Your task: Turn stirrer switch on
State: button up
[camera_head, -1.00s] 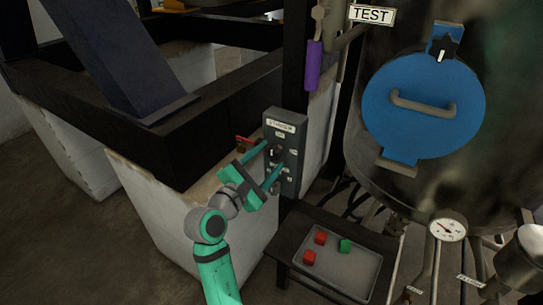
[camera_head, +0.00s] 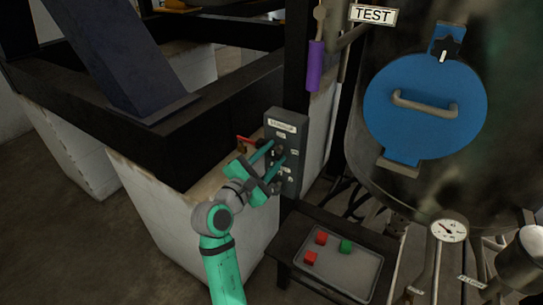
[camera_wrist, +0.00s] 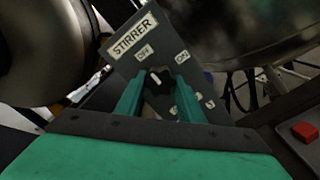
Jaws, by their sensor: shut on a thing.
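The grey stirrer switch box (camera_head: 297,125) is fixed on the dark post, with a STIRRER label at its top. In the wrist view the box (camera_wrist: 165,40) carries an OFF label at the upper left and an ON label at the upper right. A black rotary knob (camera_wrist: 157,82) with a white pointer mark sits below and between these labels. My gripper (camera_head: 275,152) is at the front of the box. In the wrist view my gripper (camera_wrist: 160,95) has its green fingers on both sides of the knob, shut on it. More labels low on the box are partly hidden by the right finger.
A tray (camera_head: 350,286) with two red cubes and a green cube stands on a low dark table below right. A tank with a blue hatch (camera_head: 425,130) is at the right. A red part (camera_head: 244,139) shows left of the box.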

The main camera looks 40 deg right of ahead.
jog(key=m, duration=0.4)
jog(key=shift+r, duration=0.1)
jog(key=m, duration=1)
jog(key=shift+r+m, duration=0.1)
jog(key=shift+m, duration=0.2)
jog(key=shift+s+d+m, duration=0.1)
jog(key=shift+s+m, duration=0.05)
jog(key=shift+m, duration=1.35)
jog(key=o, duration=1.1)
jog(key=shift+c, duration=0.2)
